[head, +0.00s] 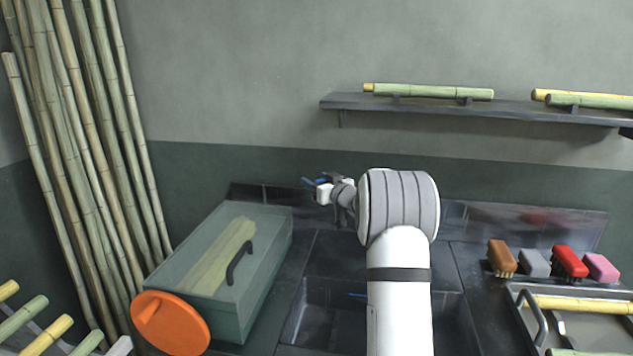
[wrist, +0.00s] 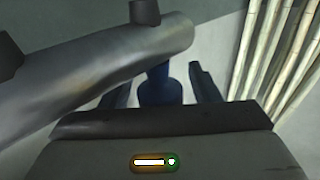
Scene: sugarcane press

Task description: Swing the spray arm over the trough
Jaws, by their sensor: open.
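The spray arm (wrist: 95,75) shows in the wrist view as a thick grey tube crossing the upper left. A blue part (wrist: 158,88) hangs below its end. My gripper (wrist: 163,82) is open, with one dark finger on each side of the blue part; I cannot tell whether they touch it. In the head view my gripper (head: 312,183) is small, near the back wall, with blue beside it. My arm hides most of the spray arm there. The trough (head: 318,300) is a dark sunken basin in the counter, partly behind my arm.
A green clear-lidded box (head: 265,285) with an orange disc (head: 170,322) stands left of the trough. Bamboo poles (head: 90,130) lean at the left. Several brushes and blocks (head: 570,262) and a tray (head: 515,292) lie at the right. A shelf (head: 500,108) hangs above.

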